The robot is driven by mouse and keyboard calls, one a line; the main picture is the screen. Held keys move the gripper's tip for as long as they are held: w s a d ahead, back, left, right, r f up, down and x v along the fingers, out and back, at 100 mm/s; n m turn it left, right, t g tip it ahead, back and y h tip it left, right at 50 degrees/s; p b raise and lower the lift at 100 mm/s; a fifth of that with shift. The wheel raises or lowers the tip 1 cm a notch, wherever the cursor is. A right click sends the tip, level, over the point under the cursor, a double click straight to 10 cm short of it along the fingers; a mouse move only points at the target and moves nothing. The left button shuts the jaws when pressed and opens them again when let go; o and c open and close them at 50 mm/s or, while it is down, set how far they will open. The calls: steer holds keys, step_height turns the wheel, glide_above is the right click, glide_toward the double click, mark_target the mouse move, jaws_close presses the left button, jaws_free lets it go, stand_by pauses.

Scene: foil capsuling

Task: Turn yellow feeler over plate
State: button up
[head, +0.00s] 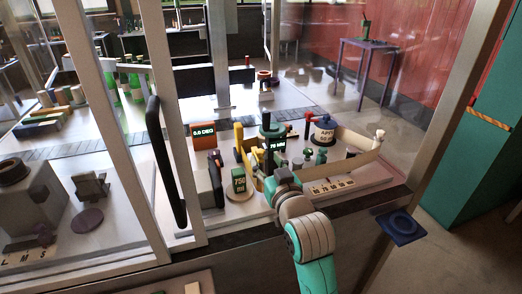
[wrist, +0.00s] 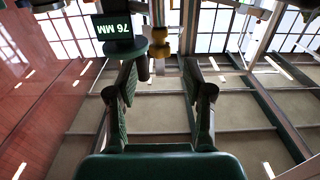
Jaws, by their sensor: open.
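A yellow upright piece (head: 239,134) stands among the small devices on the bench in the head view. A yellow block (head: 248,150) is just right of it; I cannot tell which is the feeler. In the wrist view a small yellow part (wrist: 161,48) shows beyond the fingertips, beside a dark round disc. My gripper (wrist: 160,78) has its two dark ribbed fingers spread apart, with nothing between them. In the head view my arm reaches in from the front, and its wrist largely hides the gripper. No plate can be clearly made out.
A green 750 canister (head: 238,182), an orange display box (head: 206,136) and a white labelled pot (head: 324,131) stand nearby. A glass panel's dark handle (head: 160,160) rises at left.

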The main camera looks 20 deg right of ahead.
mark_target(262, 153)
steer(key=shift+w, duration=2.8)
jaws_close()
